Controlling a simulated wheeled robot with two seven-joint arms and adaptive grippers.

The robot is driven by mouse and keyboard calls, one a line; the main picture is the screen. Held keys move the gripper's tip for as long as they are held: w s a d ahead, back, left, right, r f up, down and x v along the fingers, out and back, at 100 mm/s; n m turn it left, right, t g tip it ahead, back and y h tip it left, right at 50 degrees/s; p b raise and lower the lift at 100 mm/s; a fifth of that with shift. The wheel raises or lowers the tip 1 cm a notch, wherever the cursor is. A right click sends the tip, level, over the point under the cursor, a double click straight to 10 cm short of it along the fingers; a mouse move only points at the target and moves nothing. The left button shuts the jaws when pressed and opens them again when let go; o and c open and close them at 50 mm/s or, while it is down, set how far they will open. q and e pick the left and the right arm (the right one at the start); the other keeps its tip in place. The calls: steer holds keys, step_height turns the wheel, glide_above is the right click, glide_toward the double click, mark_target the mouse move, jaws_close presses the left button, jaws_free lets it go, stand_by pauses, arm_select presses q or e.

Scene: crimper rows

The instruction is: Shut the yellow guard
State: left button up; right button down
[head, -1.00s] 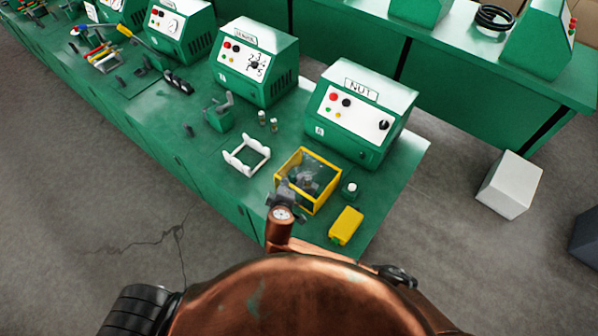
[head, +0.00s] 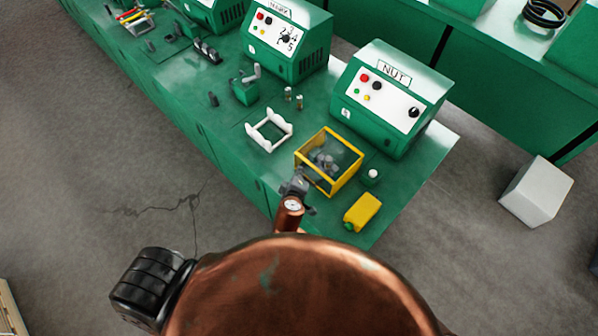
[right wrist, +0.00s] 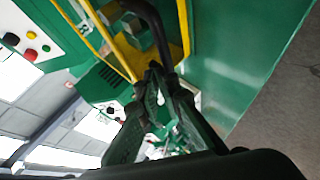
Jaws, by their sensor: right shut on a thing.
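The yellow guard (head: 357,174) is a yellow-edged box with see-through sides, standing on the green bench in front of the NUT machine. Grey parts show inside it. Whether it is fully shut is hard to tell. My right gripper (head: 300,182) is at the guard's near left corner. In the right wrist view, the fingers of my right gripper (right wrist: 160,72) are closed around the end of a dark curved bar beside the yellow frame of the guard (right wrist: 112,42). The exact contact is partly hidden. My left gripper is not seen.
The green NUT machine (head: 390,95) stands behind the guard. A white cradle (head: 268,131) is to the left. The bench's right end has free room.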

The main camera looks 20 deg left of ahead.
steer(key=shift+s+d+f, duration=0.15)
steer(key=shift+s+f, duration=0.05)
steer(key=shift+f, duration=0.35)
steer(key=r+p+v, duration=0.1)
steer(key=p+v, duration=0.2)
steer(key=v, duration=0.9)
steer(key=shift+w+r, duration=0.1)
steer(key=shift+w, duration=0.05)
